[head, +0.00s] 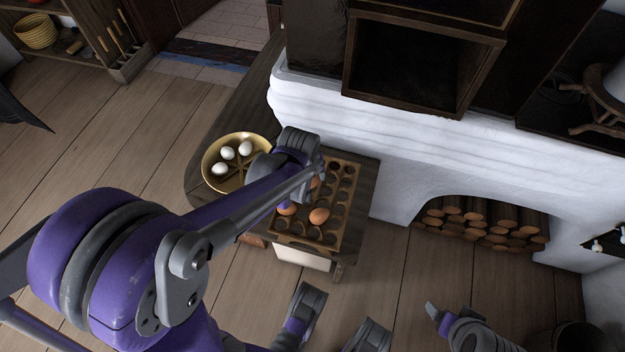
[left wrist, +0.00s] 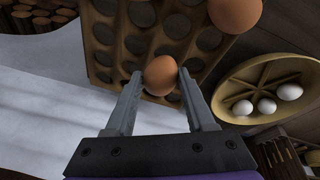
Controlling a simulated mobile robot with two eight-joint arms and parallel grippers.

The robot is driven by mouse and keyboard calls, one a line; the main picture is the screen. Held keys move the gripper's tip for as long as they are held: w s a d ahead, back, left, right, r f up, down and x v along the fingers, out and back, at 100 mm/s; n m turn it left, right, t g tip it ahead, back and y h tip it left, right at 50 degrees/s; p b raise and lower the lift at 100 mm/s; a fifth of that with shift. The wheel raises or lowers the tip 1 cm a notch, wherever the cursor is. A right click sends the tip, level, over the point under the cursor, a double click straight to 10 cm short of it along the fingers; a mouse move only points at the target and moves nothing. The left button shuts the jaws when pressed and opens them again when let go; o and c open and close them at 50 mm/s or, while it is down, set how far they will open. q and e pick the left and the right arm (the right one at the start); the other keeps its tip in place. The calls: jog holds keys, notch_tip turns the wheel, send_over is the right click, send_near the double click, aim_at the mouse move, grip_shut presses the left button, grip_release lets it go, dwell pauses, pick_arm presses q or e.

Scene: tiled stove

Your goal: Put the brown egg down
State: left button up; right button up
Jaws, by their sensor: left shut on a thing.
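A brown egg (left wrist: 160,75) is between the two fingertips of my left gripper (left wrist: 158,82), which is shut on it. It is over or at the edge row of cups of the wooden egg tray (left wrist: 140,47); I cannot tell if it touches a cup. In the head view my left gripper (head: 320,170) is over the far half of the tray (head: 332,238), and the arm hides part of it. Other brown eggs (head: 319,216) sit in the tray's near part; one shows at the top of the left wrist view (left wrist: 235,12). My right gripper (head: 438,317) is low at the bottom right, its jaws unclear.
A yellow bowl (head: 208,178) with several white eggs (head: 246,148) stands left of the tray on the dark wooden bench (head: 362,200). The white stove wall (head: 390,140) rises right behind the tray. Firewood (head: 480,225) fills a niche at the right.

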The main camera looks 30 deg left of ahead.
pick_arm(q)
jog(key=shift+f, duration=0.85)
jog(key=shift+f, duration=0.1)
jog(key=shift+f+b, duration=0.15)
jog(key=shift+b, duration=0.2)
jog(key=o, duration=0.8)
jog(key=shift+r, duration=0.25)
jog(key=p+v, duration=0.5)
jog(key=v, duration=0.7)
jog(key=s+d+m, duration=0.2)
jog(key=s, duration=0.2)
jog(key=s+d+m+t, duration=0.1)
jog(key=s+d+m, duration=0.1)
jog(key=s, duration=0.3)
jog(key=s+d+m, duration=0.2)
jog(key=s+m, duration=0.1)
jog(key=s, duration=0.1)
jog(key=shift+s+d+m, duration=0.1)
jog(key=shift+s+m, duration=0.2)
jog(key=shift+s, duration=0.1)
